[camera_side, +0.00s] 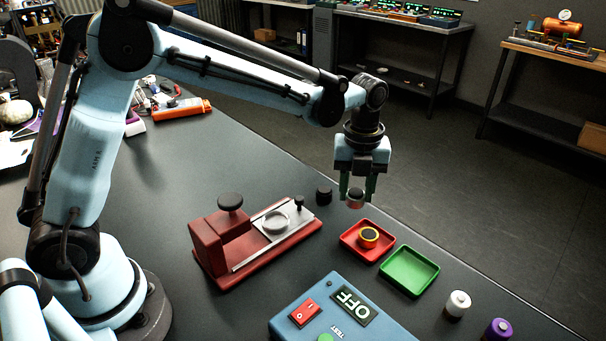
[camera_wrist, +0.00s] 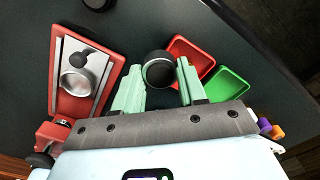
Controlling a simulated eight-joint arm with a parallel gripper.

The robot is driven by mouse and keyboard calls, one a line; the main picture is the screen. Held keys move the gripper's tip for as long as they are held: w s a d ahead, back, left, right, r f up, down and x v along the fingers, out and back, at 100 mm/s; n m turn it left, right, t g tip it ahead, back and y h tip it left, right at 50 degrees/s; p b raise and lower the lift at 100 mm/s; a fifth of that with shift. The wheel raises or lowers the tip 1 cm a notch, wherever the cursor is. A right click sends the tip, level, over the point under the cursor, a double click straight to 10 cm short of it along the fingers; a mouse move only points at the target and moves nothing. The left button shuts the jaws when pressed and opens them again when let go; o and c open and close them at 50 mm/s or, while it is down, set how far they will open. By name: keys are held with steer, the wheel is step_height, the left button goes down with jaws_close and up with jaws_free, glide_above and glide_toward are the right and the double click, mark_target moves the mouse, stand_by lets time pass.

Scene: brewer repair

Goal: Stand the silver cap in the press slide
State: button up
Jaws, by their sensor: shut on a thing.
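My gripper (camera_side: 356,196) hangs above the table, right of the press (camera_side: 222,243), its green fingers shut on a small round cap (camera_side: 355,201). In the wrist view the cap (camera_wrist: 158,71) shows a dark round face with a grey rim between the fingertips (camera_wrist: 160,84). The red press has a silver slide (camera_side: 254,257) bearing a round silver seat (camera_side: 276,222). The seat (camera_wrist: 77,82) also shows at left in the wrist view, apart from the cap. Whether the seat is hollow is unclear.
A black cylinder (camera_side: 323,196) stands near the press. A blue tester (camera_side: 373,331), a white container (camera_side: 457,304) and a purple one (camera_side: 498,330) stand in front.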

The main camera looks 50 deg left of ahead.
steer(key=s+d+r, duration=0.4)
steer(key=d, duration=0.1)
steer(key=n, duration=0.6)
glide_above(276, 223)
steer(key=f, duration=0.2)
steer(key=shift+a, duration=0.15)
steer(key=shift+f, duration=1.9)
steer(key=shift+f, duration=1.2)
steer(key=o, duration=1.6)
steer(key=shift+r, duration=4.1)
